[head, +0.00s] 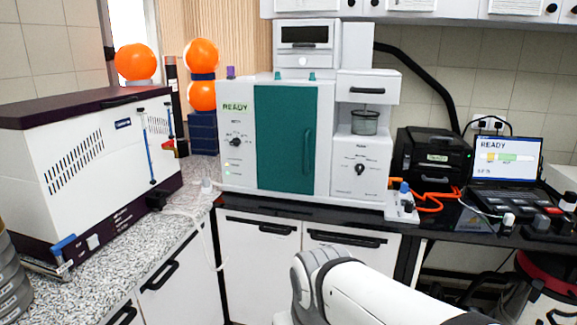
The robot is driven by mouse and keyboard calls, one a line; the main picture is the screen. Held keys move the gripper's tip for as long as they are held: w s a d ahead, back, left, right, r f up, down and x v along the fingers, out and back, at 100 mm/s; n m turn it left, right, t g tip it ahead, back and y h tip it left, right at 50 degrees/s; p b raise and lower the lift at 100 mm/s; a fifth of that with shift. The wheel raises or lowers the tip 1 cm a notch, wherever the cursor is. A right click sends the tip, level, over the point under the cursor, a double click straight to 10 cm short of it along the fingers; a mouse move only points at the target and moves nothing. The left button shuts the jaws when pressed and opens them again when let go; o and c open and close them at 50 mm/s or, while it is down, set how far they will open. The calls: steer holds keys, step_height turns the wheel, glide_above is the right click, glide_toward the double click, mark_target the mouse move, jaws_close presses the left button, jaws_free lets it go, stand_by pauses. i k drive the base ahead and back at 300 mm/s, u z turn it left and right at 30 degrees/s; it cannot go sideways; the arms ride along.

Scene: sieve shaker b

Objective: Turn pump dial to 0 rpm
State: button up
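A white bench instrument with a teal door (284,140) stands on the back counter. Its right-hand column carries a black dial (360,169) on the lower front panel, below a glass cup. A second black dial (235,142) sits on the left-hand panel, under a green READY display (236,107). The labels and scale marks by both dials are too small to read, so I cannot tell which is the pump dial or its setting. My white arm shows at the bottom, in front of the cabinets and well apart from both dials. My gripper is out of view.
The glass cup (364,122) sits in the open bay above the right dial. A small block with a blue knob (404,187) and orange tubing (430,204) lie right of the instrument. A laptop (507,158) stands farther right. A white boxy machine (95,165) fills the left counter.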

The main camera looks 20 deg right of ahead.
mark_target(359, 167)
steer(key=z, duration=0.3)
steer(key=i, duration=1)
steer(key=z, duration=0.8)
